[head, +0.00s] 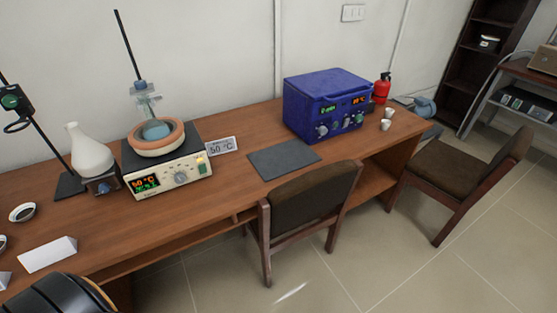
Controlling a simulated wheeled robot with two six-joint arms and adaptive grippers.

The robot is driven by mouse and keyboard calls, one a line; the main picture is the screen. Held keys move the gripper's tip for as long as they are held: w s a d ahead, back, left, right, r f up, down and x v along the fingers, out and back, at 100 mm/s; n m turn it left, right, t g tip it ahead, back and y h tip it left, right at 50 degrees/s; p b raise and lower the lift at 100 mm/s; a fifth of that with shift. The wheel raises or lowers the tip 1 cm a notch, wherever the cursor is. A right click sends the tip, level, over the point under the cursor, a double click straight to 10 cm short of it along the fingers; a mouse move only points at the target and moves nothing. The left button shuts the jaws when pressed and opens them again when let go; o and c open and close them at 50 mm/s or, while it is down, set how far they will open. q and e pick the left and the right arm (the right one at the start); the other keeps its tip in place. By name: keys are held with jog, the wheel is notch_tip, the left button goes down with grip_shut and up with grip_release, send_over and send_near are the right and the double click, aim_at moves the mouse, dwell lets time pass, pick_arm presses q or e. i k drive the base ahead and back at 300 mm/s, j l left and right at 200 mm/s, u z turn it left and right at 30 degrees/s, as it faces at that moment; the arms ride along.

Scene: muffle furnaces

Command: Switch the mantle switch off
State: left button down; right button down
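The heating mantle (166,180) stands on the wooden desk at the left of the head view. It has a cream front, a black top and an orange-brown bowl (157,139) with a glass flask of bluish liquid in it. Its display (146,183) is lit and reads about 50 °C in orange, with green digits below. A round knob (180,178) is in the middle of its front. The small mantle switch (201,164) is at the right of the front and looks lit yellow-green; its exact position is too small to tell. Neither gripper is in view.
A white flask (89,153) and a stand rod are left of the mantle. A 50 °C sign (221,146) is at its right. A dark mat (284,159) and a blue furnace (327,105) lie farther right. A chair (306,205) stands against the desk front.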

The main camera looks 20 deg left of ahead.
aim_at(203, 169)
jog(key=j+z, duration=0.1)
jog(key=z, duration=0.15)
jog(key=k+j+z, duration=0.1)
jog(key=z, duration=0.15)
jog(key=k+j, duration=0.85)
jog(key=k, duration=0.1)
